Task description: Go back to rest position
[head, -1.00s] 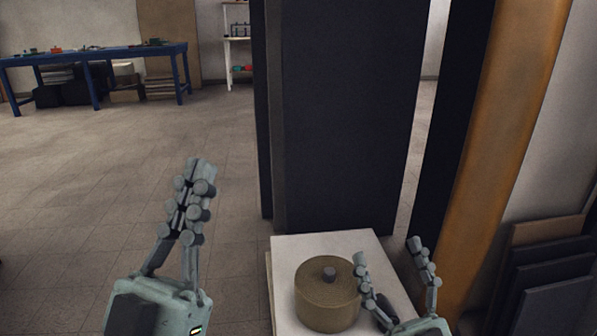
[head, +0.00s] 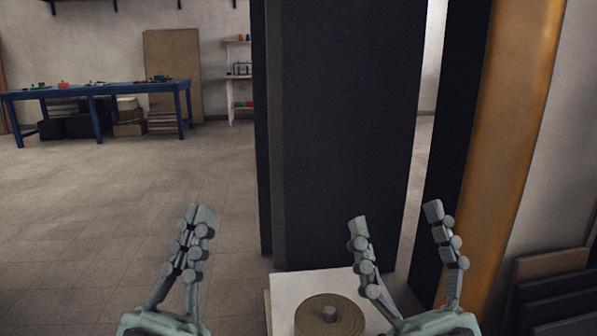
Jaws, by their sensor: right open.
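My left gripper (head: 197,214) is raised over the floor left of the white stand. Its fingers come together at the tips, with nothing seen between them. My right gripper (head: 396,216) is open and empty, its two fingers pointing up and well apart.
A tall dark panel (head: 345,130) rises behind the stand, with an orange-brown board (head: 510,120) to its right. Dark panels (head: 555,290) lean at the lower right. A blue workbench (head: 95,92) and a shelf (head: 240,80) are far back. The floor at left is open.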

